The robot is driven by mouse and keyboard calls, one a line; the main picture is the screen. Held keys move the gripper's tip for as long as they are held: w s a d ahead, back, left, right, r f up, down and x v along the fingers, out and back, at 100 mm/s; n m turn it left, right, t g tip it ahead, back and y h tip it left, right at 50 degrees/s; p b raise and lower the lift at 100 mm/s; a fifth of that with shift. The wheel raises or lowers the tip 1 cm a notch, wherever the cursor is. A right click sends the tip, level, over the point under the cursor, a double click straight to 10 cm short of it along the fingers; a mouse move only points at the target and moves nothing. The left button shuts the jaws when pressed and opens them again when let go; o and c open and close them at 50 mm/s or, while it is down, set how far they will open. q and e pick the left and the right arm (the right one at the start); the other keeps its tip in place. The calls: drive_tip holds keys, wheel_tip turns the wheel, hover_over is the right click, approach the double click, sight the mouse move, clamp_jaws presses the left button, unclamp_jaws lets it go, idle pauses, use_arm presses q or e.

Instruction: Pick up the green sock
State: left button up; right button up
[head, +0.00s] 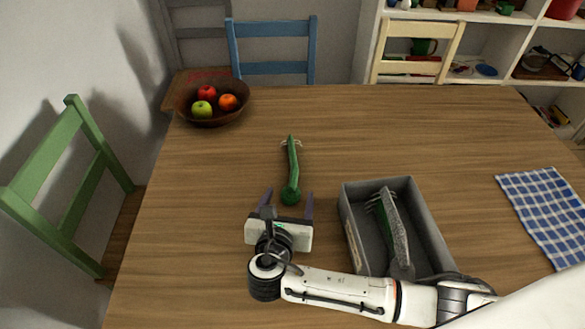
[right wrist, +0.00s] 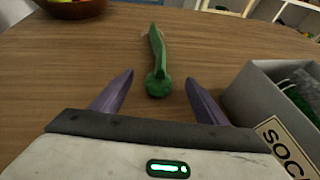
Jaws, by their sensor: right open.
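A long thin green thing (head: 292,172), which I take for the green sock, lies on the wooden table in the head view. Its rounded dark green end points toward my right gripper (head: 289,198). In the right wrist view the green sock (right wrist: 157,66) lies straight ahead, its near end just beyond and between the fingertips. My right gripper (right wrist: 158,82) is open and empty, with its two purple fingers apart on either side of the line to the sock. It does not touch the sock. My left gripper is not in view.
A grey box (head: 352,226) with a grey-green item (head: 394,230) inside stands right of my right gripper; its label is partly readable in the wrist view. A fruit bowl (head: 212,116) stands at the back left. A checked cloth (head: 545,210) lies at right. The table's middle is clear.

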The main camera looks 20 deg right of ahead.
sight(291, 189)
drive_tip(key=x, duration=0.3)
drive_tip(key=shift+w+f, duration=0.1)
drive_tip(key=c, duration=1.1)
